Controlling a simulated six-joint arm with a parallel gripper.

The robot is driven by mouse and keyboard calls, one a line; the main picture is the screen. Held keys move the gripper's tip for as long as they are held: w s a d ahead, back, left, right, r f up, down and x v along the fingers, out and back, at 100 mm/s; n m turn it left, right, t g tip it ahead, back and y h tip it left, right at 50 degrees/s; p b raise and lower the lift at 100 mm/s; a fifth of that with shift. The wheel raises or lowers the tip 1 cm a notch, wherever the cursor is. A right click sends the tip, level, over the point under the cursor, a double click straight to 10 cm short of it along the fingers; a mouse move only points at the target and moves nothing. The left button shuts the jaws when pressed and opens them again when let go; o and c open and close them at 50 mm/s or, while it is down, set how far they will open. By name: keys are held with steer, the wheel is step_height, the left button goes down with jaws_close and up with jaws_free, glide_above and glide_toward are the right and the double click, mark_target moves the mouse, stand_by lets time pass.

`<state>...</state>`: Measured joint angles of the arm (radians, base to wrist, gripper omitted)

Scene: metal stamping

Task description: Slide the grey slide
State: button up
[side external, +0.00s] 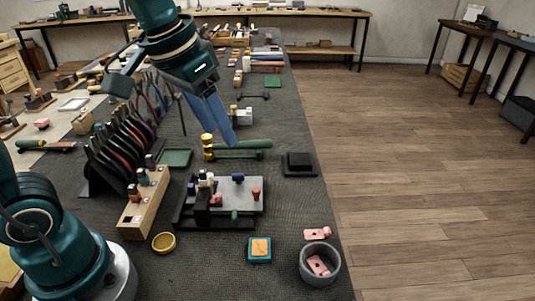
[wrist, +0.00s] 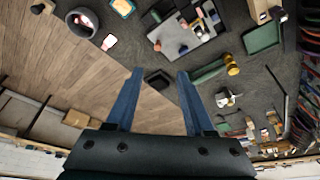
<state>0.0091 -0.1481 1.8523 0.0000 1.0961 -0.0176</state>
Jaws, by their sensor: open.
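A grey plate (side external: 247,193), which looks like the grey slide, sits on a black-based fixture in the front middle of the bench. Small pegs and knobs stand on and around it, one blue, one red-brown and one green. The same plate (wrist: 177,47) shows at the top of the wrist view. Which part slides is hard to tell. My gripper (side external: 226,140) has long blue fingers and hangs above the bench, behind the fixture and apart from it. In the wrist view my gripper (wrist: 160,72) has its fingers spread, with nothing between them.
A green-handled hammer with a brass head (side external: 208,147) lies behind the fixture. A black block (side external: 299,164) is to its right. A wooden block with stamps (side external: 144,203) and a plier rack (side external: 122,150) stand left. A grey bowl (side external: 320,264) and a teal-edged pad (side external: 259,250) are in front.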

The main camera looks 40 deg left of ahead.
mark_target(257, 189)
steer(key=w+f+g, duration=0.1)
steer(key=w+f, duration=0.1)
steer(key=f, duration=0.3)
steer(key=w+f+g, duration=0.1)
steer(key=w+f, duration=0.2)
steer(key=f, duration=0.3)
steer(key=w+f+g, duration=0.2)
steer(key=f, duration=0.3)
steer(key=shift+w+d+f, duration=0.25)
jaws_close()
stand_by(0.8)
